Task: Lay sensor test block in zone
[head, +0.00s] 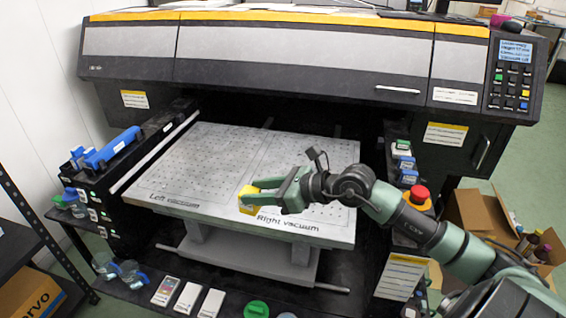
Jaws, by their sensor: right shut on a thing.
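A yellow block (248,200) shows at the front middle of the perforated printer bed, near the "Right vacuum" lettering. My right gripper (256,193) is shut on the block, its arm reaching in from the right. The fingers hide part of the block. I cannot tell whether the block touches the bed or is held just above it. The bed (215,150) has a left zone marked "Left vacuum" and a right zone marked "Right vacuum". My left gripper is not in view.
The large printer's hood (300,50) overhangs the back of the bed. A red emergency button (419,195) stands right of the bed by my arm. Blue parts (112,148) lie on the left side ledge. Cartons (478,213) sit on the floor at right. The bed's left half is clear.

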